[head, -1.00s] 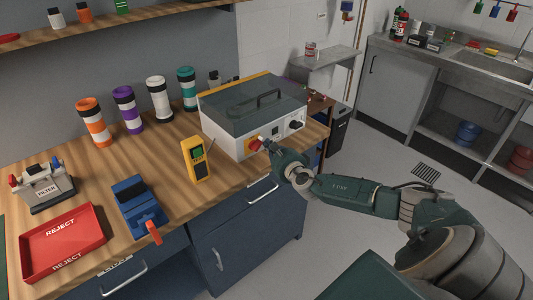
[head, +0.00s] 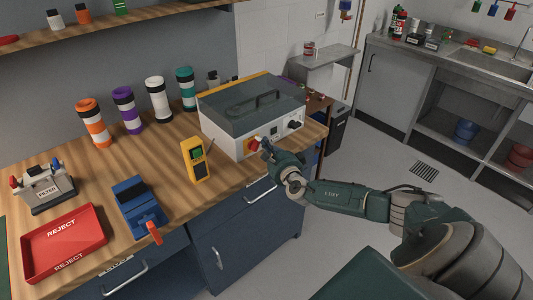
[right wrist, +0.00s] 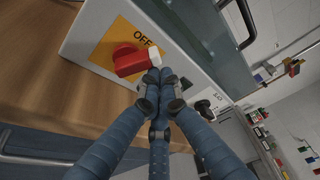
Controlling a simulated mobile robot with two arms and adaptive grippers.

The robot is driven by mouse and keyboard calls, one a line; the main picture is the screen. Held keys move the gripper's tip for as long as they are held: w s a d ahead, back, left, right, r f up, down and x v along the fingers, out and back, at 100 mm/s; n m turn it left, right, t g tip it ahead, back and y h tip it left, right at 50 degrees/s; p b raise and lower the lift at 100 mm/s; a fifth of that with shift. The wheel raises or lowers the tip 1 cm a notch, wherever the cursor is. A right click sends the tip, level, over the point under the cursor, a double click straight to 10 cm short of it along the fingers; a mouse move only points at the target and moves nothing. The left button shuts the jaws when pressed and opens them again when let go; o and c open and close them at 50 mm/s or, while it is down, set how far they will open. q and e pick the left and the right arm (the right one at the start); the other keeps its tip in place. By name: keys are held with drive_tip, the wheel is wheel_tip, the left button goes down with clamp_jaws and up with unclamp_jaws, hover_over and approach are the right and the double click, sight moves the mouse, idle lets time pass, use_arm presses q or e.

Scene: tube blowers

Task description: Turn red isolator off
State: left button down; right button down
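The red isolator (right wrist: 130,61) is a red rotary handle with a white tip on a yellow plate, on the front of a white and grey box (head: 222,136). The word OFF shows on the plate beside the handle in the right wrist view. In the head view the isolator (head: 250,146) is partly behind my right gripper (head: 262,143). In the right wrist view my right gripper (right wrist: 158,82) has its fingers drawn together, with the tips right beside the handle's white end. Contact cannot be told, and nothing shows between the fingers. My left gripper is not in view.
The box stands at the bench's right end, with a black knob (head: 294,125) on its front. A yellow meter (head: 196,160), a blue device (head: 138,205) and a red reject tray (head: 99,242) are to its left. Floor is clear right of the bench.

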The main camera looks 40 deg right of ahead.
drive_tip(key=shift+a+r+n+t, duration=0.2)
drive_tip(key=shift+a+n+t, duration=0.1)
drive_tip(key=shift+n, duration=0.5)
drive_tip(key=shift+a+r+n+t, duration=0.2)
drive_tip(key=shift+n+t, duration=0.1)
drive_tip(key=shift+n, duration=0.5)
idle(1.3)
drive_tip(key=shift+d+f, duration=0.1)
idle(0.3)
